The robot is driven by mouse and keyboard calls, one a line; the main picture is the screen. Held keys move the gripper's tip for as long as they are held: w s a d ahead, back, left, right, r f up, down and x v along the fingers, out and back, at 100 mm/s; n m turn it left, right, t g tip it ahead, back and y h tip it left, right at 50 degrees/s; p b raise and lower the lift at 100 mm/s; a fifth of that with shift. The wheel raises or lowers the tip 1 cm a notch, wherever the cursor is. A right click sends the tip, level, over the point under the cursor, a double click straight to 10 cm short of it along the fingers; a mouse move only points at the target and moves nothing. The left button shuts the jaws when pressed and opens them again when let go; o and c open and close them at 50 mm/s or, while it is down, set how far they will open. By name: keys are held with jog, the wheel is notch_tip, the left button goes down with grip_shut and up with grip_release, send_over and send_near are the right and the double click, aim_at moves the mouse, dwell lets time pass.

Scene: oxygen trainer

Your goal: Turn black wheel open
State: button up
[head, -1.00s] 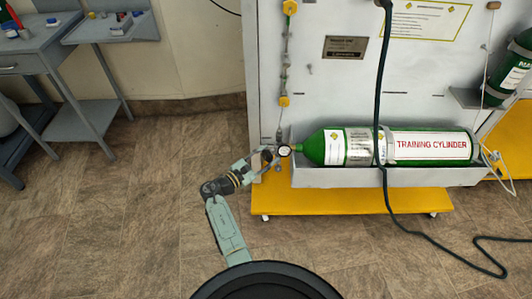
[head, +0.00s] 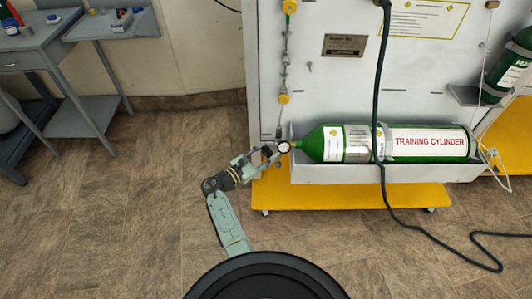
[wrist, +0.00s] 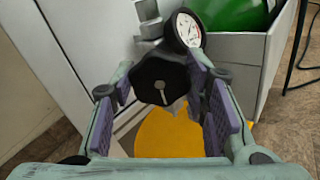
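The black wheel (wrist: 162,78) is a lobed knob with a slotted centre, in the upper middle of the wrist view. It sits on the valve at the neck of the green training cylinder (head: 313,146), which lies on its side. A round pressure gauge (wrist: 188,30) is just above and right of the wheel; it also shows in the head view (head: 284,147). My gripper (wrist: 160,85) is open, with its purple pads on either side of the wheel. I see no clear contact between pads and wheel. In the head view my gripper (head: 267,153) is left of the gauge.
The cylinder lies in a grey trough (head: 340,174) on a white panel with a yellow base (head: 330,198). A dark hose (head: 381,100) hangs across the cylinder to the floor. Grey tables (head: 50,60) stand far left. The floor left of my arm is clear.

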jog(key=o, duration=0.5)
jog(key=v, duration=1.2)
